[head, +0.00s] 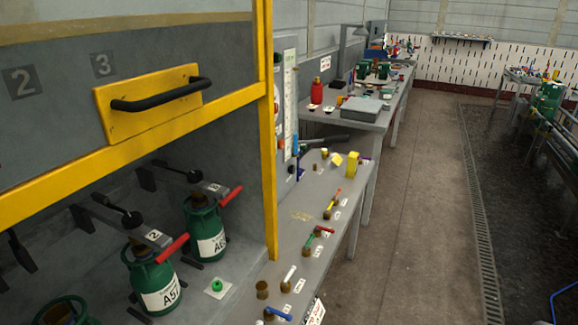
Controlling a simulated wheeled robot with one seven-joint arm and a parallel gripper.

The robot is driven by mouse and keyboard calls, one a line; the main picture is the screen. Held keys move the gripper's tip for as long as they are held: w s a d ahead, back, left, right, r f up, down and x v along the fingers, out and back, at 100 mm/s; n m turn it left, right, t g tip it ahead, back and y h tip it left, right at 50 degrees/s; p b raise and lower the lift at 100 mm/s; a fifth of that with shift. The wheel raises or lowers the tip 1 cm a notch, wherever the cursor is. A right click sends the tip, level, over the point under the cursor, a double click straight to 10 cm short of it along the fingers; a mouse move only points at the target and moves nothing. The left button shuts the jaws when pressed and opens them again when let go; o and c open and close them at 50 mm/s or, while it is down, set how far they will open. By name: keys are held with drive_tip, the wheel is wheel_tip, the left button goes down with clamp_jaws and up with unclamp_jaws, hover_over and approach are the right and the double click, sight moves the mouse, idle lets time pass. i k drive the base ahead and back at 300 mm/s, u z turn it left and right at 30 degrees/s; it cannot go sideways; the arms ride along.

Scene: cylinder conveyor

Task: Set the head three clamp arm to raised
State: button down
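Inside the yellow-framed cabinet at the left of the head view, the head three clamp arm (216,188) is a grey bar with a small label and a red handle (231,195). It lies about level over the top of a green cylinder (205,232) with a white label, so it looks lowered. A dark rod with a round black end (194,177) reaches out from the back wall just behind it. Whether the arm touches the cylinder is too small to tell. My gripper is not in view.
A similar arm (153,236) with a red handle sits over a nearer green cylinder (155,283). A raised-looking panel (150,60) with a black handle (160,96) is above. A green button (216,286) is beside the cylinders.

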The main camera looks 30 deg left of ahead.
sight(172, 176)
drive_tip(key=i, duration=1.1)
drive_tip(key=u, duration=3.7)
